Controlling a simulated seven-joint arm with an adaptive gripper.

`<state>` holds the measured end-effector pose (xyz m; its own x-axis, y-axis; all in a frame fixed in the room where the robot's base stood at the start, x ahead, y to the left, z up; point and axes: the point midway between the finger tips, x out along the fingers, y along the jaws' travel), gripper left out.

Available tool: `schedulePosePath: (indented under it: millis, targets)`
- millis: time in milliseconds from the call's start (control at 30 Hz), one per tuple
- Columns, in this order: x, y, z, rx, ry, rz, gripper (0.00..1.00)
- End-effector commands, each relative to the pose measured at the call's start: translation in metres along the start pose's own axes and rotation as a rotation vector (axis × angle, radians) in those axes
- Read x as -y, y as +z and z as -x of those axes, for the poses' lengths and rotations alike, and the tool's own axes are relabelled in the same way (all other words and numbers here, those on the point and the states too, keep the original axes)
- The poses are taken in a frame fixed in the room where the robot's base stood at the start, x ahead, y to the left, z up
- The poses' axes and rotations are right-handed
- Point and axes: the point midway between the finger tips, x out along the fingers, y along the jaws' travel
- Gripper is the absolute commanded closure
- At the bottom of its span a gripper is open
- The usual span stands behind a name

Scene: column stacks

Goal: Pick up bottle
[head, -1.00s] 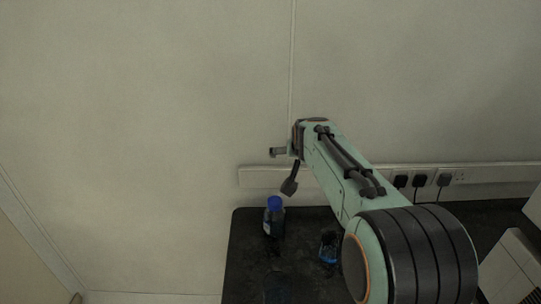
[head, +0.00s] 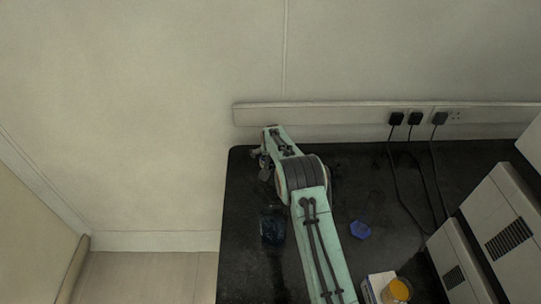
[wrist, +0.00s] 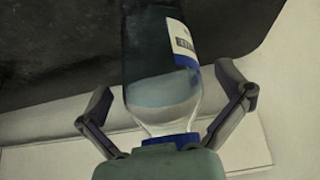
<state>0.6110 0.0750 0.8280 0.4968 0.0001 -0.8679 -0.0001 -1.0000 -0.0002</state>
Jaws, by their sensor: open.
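The bottle (wrist: 150,85) is clear, with a white and blue label and a blue cap near the palm of my gripper (wrist: 166,85) in the wrist view. My open fingers stand on either side of the bottle's neck end, with a gap visible on both sides. In the head view my gripper (head: 263,167) is over the back left corner of the black table.
A blue object (head: 360,230) lies right of my arm. A yellow-topped jar (head: 397,290) and white boxes (head: 500,222) are at the right. Plugs (head: 415,118) line the wall.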

Motion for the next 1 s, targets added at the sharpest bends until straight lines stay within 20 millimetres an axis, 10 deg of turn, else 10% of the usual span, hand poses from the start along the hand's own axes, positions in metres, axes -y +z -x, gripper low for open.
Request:
schedulePosePath:
  millis: [233,433,1000]
  targets:
    - [0.000,0.000,0.000,-0.001,0.000,0.000,0.03]
    - [0.000,0.000,0.000,0.000,0.000,0.000,0.66]
    - [0.000,-0.012,0.017,-0.005,0.000,0.000,0.66]
